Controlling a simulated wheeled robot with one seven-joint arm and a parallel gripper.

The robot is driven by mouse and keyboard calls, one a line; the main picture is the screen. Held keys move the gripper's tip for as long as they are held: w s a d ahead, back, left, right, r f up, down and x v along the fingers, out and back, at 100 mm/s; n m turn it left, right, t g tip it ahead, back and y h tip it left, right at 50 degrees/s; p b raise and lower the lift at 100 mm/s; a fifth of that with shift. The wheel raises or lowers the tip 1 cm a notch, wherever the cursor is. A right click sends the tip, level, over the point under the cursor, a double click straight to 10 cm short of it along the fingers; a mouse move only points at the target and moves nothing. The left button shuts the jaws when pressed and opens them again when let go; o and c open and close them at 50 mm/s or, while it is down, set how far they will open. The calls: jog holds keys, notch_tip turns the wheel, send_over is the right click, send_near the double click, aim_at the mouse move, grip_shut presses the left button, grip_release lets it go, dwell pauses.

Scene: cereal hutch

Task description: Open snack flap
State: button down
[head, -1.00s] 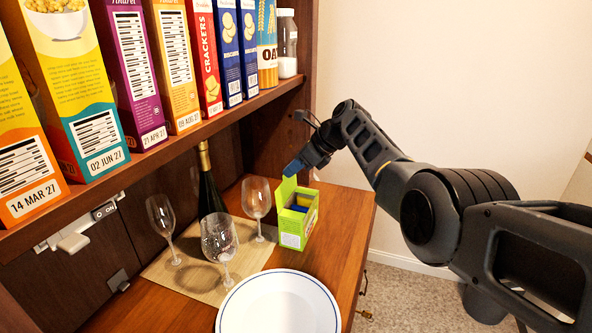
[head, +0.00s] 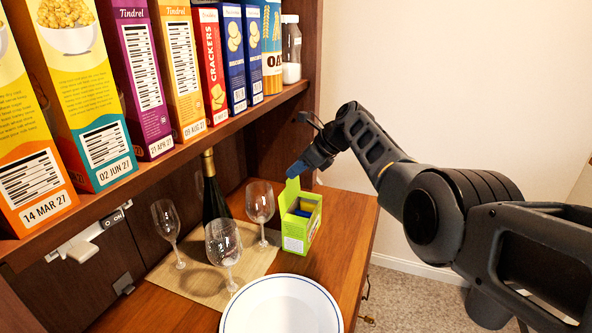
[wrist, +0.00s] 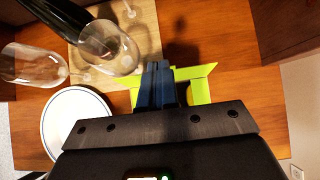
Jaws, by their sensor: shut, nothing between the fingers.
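The lime-green snack box (head: 301,231) stands on the wooden counter, right of the wineglasses. Its top is open, with a flap (head: 291,194) standing up at its left side and blue and yellow contents showing inside. My gripper (head: 294,172) is shut and empty, its blue fingertips just above the raised flap. I cannot tell whether they touch it. In the wrist view, the shut fingers (wrist: 157,75) cover the middle of the box, and green flaps (wrist: 203,90) spread out on both sides.
Wineglasses (head: 223,244) and a dark bottle (head: 213,195) stand on a woven mat (head: 262,263) close to the box's left. A white plate (head: 282,308) lies in front. The cereal shelf (head: 215,133) overhangs at the left; open air lies right.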

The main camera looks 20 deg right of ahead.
jog(key=shift+r, duration=0.3)
